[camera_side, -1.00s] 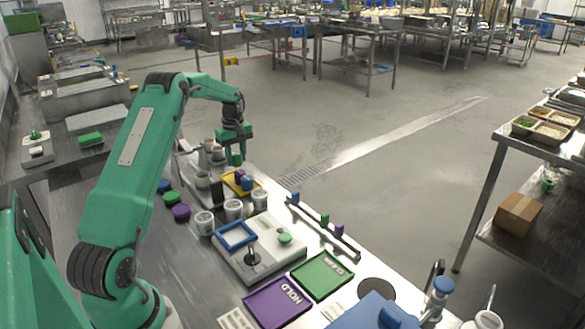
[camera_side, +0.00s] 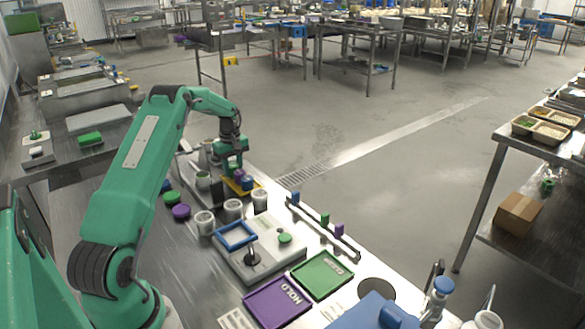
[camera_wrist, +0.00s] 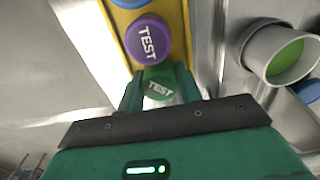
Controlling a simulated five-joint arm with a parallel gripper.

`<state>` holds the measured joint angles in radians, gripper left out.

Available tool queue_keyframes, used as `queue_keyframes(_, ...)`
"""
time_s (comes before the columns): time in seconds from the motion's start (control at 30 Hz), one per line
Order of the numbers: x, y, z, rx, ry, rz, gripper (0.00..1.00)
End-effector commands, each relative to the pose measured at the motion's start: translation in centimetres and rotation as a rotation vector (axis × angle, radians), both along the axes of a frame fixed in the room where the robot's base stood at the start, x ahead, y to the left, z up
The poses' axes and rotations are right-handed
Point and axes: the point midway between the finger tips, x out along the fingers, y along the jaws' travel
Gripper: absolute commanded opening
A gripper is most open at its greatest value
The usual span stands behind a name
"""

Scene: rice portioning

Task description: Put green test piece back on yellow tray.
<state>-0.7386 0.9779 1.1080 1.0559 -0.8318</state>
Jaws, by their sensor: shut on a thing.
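My gripper (camera_side: 230,168) is low at the near-left end of the yellow tray (camera_side: 232,186). In the wrist view my gripper (camera_wrist: 160,74) is shut on the green test piece (camera_wrist: 160,88), a round piece marked TEST. The purple test piece (camera_wrist: 147,40) stands on the yellow tray (camera_wrist: 118,19) right beside it, with a blue piece (camera_wrist: 130,3) beyond. In the side view the purple piece (camera_side: 239,175) and blue piece (camera_side: 248,183) show on the tray. The green piece blends with my gripper there, and I cannot tell whether it touches the tray.
White tubs (camera_side: 233,208) stand just in front of the yellow tray. A scale (camera_side: 262,254) with a blue frame (camera_side: 236,235) lies nearer. Purple (camera_side: 278,302) and green (camera_side: 322,274) trays lie at the front. A rail (camera_side: 322,227) with small blocks runs along the right.

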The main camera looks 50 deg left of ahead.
Motion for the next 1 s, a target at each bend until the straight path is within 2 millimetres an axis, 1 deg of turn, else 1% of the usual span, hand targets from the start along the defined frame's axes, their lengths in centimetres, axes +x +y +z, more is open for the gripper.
queue_keyframes(0.37, 0.0, 0.0, -0.3, 0.000, 0.000, 0.000, 0.08)
queue_keyframes(0.4, 0.0, 0.0, -0.3, 0.000, 0.000, 0.000, 0.40)
queue_keyframes(0.47, 0.0, 0.0, -0.3, 0.000, 0.000, 0.000, 0.52)
queue_keyframes(0.5, 0.0, 0.0, -0.3, 0.000, 0.000, 0.000, 0.56)
queue_keyframes(0.77, 0.0, 0.0, -0.2, 0.000, 0.000, 0.000, 0.56)
queue_keyframes(0.87, 0.0, 0.0, 0.1, 0.000, 0.000, 0.000, 0.56)
queue_keyframes(1.0, 0.0, 0.1, 1.2, 0.001, -0.002, 0.000, 0.56)
